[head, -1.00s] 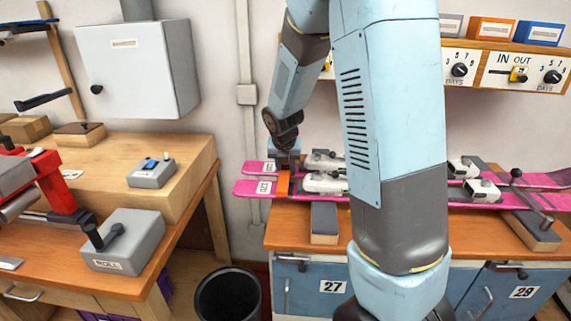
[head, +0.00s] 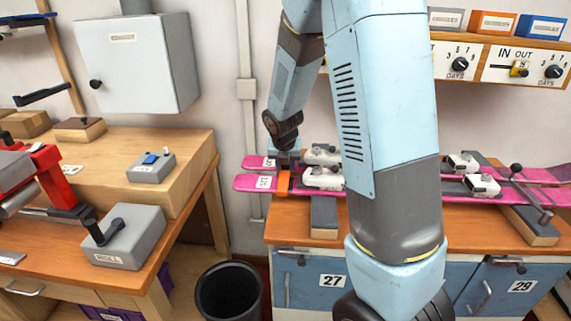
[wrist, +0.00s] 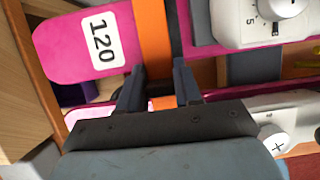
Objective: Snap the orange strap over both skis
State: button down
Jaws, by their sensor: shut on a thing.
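Two pink skis lie side by side on the right bench: the near ski (head: 250,183) with a "120" label and the far ski (head: 252,162) behind it. The orange strap (head: 284,184) crosses the near ski just right of its label. In the wrist view the strap (wrist: 154,35) runs across the labelled ski (wrist: 65,45) down between my fingers. My gripper (wrist: 158,85) is shut on the strap, over the gap between the skis. My gripper hides the strap's end and part of the far ski, so I cannot tell whether it is fastened.
White bindings (head: 325,177) sit on the skis right of the strap. Grey-topped wooden supports (head: 324,218) hold the skis up. A clamp with a lever (head: 530,195) stands at the right. A black bin (head: 228,293) and a workbench with a grey roll box (head: 125,237) are at left.

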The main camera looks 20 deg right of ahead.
jog(key=shift+f, duration=0.1)
dwell(0.3)
jog(key=shift+c, duration=1)
grip_release()
jog(key=shift+r, duration=5)
